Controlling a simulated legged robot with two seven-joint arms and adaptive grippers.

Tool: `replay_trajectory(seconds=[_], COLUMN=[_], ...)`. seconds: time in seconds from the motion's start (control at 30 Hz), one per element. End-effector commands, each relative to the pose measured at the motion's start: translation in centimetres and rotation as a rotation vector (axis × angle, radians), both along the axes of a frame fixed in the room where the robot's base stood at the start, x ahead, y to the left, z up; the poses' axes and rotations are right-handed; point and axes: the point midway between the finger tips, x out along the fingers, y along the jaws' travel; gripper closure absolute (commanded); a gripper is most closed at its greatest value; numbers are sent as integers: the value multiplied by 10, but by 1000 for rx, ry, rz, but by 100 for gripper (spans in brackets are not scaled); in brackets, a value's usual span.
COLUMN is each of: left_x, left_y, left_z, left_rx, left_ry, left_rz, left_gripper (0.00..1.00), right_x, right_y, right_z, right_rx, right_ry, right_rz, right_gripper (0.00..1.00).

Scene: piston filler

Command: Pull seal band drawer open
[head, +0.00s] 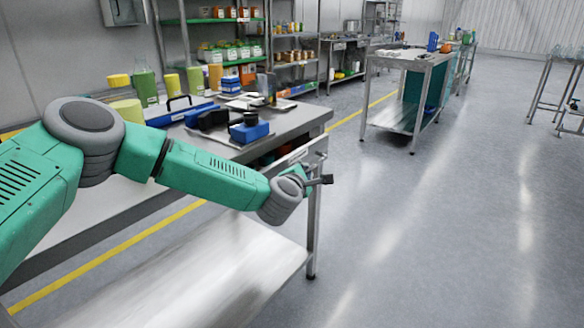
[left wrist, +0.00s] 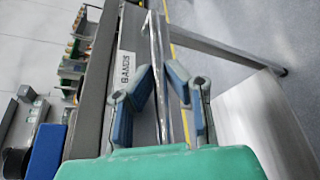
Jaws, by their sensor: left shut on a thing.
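The seal band drawer (left wrist: 136,42) is at the edge of the steel workbench, and its front carries a white label reading "BANDS" (left wrist: 126,72) in the left wrist view. A thin metal bar handle (left wrist: 157,40) runs along that front. My left gripper (left wrist: 160,72) has its blue-grey fingers on either side of the handle and is shut on it. In the head view my left gripper (head: 318,181) is at the bench's near right end, beside the drawer front (head: 300,153). My arm hides part of the drawer, and I cannot tell how far it stands out.
The bench top (head: 300,118) holds a blue box (head: 249,132), a blue case, trays and yellow and green containers. A lower shelf (head: 225,278) and a bench leg (head: 313,235) are below my arm. The floor to the right is clear up to another steel table (head: 400,115).

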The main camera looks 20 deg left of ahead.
Motion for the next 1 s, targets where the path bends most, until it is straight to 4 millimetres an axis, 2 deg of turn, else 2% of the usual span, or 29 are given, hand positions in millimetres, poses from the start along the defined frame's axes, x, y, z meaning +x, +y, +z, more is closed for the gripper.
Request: replay_trajectory(seconds=[0.03,0.2,0.5,0.73,1.0], left_x=[-7,-23,-46,-56,-60], left_y=[-16,-58,-121,-148,-158], left_z=[-5,-5,-6,-7,-8], left_rx=[0,2,2,3,2], left_ry=[10,11,12,14,16], left_rz=[-8,-7,-6,-3,-2], left_gripper=[100,100,100,100,100], right_x=[0,0,0,0,0], right_y=[0,0,0,0,0], right_z=[2,5,8,10,10], right_rx=[0,0,0,0,0], right_ry=[0,0,0,0,0], right_rz=[0,0,0,0,0], right_gripper=[60,60,60,60,60])
